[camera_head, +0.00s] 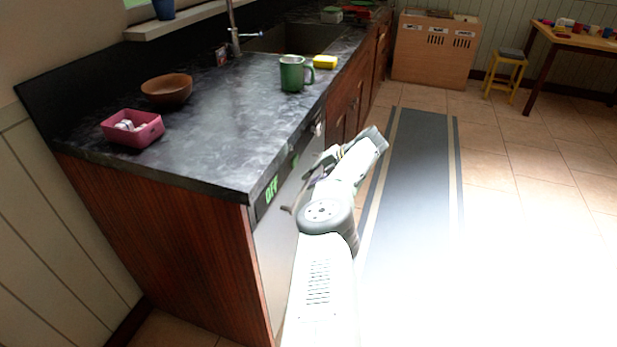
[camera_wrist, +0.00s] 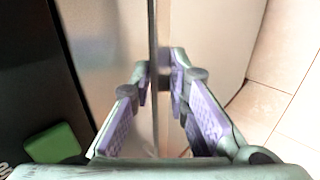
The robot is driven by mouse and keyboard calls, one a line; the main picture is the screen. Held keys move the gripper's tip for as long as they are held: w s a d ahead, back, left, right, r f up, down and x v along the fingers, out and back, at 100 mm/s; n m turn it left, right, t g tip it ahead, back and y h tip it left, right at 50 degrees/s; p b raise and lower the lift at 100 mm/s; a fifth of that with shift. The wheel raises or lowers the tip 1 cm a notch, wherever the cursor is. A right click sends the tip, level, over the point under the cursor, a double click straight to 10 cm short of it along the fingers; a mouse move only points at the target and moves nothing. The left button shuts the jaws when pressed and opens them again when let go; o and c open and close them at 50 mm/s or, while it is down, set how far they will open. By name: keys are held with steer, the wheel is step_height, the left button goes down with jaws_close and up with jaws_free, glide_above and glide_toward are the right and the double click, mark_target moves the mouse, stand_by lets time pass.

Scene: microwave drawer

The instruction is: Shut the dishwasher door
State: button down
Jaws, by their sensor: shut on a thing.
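The dishwasher door (camera_head: 273,248) is a pale metal panel below a dark control strip with a green OFF display (camera_head: 272,190). In the head view it stands near upright at the counter's front; any small gap at its top is hard to tell. My gripper (camera_head: 319,169) is at the upper part of the door, shut on its thin bar handle (camera_head: 288,209). In the wrist view, the handle (camera_wrist: 153,35) runs between the purple-padded fingers (camera_wrist: 166,105), with the metal door (camera_wrist: 105,50) to the left. My arm hides part of the door.
The dark countertop (camera_head: 220,130) holds a pink box (camera_head: 133,140), a wooden bowl (camera_head: 167,95), a green mug (camera_head: 292,76) and a yellow sponge (camera_head: 325,62). A dark runner (camera_head: 415,170) lies on the tiled floor to the right, which is clear there.

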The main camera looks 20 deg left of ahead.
steer(key=shift+w+a+r, duration=0.1)
steer(key=shift+a+r, duration=0.15)
steer(key=shift+a, duration=0.3)
steer(key=shift+w+a+r, duration=0.1)
steer(key=shift+a+r, duration=0.1)
steer(key=shift+a, duration=0.35)
steer(key=shift+s, duration=0.1)
steer(key=c, duration=2)
jaws_free()
steer(key=shift+a, duration=0.25)
steer(key=shift+f, duration=0.1)
steer(key=d+v, duration=0.1)
steer(key=v, duration=1.1)
steer(key=shift+f, duration=0.25)
steer(key=shift+d, duration=0.2)
